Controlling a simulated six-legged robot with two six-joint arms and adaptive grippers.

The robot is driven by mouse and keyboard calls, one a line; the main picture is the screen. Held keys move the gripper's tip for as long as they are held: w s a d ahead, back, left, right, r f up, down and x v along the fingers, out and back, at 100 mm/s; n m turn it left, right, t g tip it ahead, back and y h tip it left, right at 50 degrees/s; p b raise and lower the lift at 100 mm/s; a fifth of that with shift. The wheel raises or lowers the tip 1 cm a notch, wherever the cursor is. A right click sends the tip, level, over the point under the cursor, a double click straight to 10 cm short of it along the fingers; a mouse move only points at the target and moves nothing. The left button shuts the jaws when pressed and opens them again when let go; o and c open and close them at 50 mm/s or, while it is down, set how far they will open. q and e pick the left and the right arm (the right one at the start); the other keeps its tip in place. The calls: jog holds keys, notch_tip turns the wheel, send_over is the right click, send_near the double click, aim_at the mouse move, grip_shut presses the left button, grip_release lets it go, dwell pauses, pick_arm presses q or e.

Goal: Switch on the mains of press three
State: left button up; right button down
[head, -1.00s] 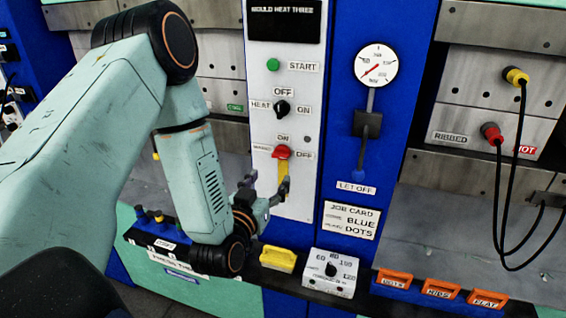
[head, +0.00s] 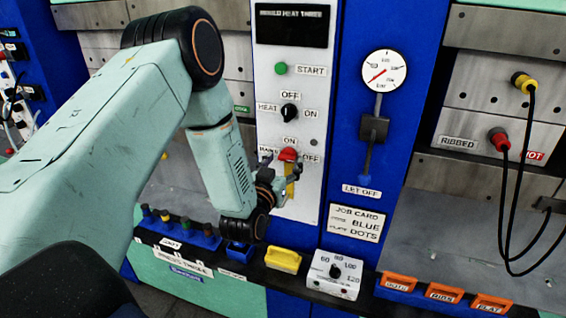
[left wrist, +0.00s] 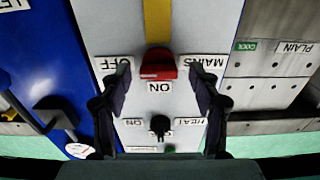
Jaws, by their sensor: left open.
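The mains switch of press three (head: 288,154) is a red handle on the white control panel (head: 305,90), below the heat knob (head: 290,112). Its labels read MAINS, ON above and OFF to the right. The red handle (left wrist: 158,64) also shows upside down in the left wrist view, with a yellow strip (left wrist: 158,22) beside it. My left gripper (head: 279,168) is open and empty in front of the switch. In the left wrist view its fingers (left wrist: 160,80) stand on either side of the red handle, apart from it. My right gripper is not in view.
A green START button (head: 281,69) is higher on the panel. A gauge (head: 383,70) and let-off lever (head: 374,128) stand to the right. A yellow block (head: 283,260), a dial box (head: 333,274) and orange tags (head: 444,293) line the ledge below.

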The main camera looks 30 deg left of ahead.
pick_arm(q)
jog(key=shift+d, duration=0.1)
jog(key=c, duration=1.2)
jog(key=shift+o, duration=0.2)
jog(key=n+b, duration=0.3)
jog(key=n, duration=0.1)
jog(key=shift+f, duration=0.15)
jog(key=n+b, duration=0.3)
jog(key=n, duration=0.1)
jog(key=shift+n+b, duration=0.4)
jog(key=n+b, duration=0.4)
jog(key=n, duration=0.1)
jog(key=shift+n+b, duration=1.65)
jog(key=shift+n, duration=0.35)
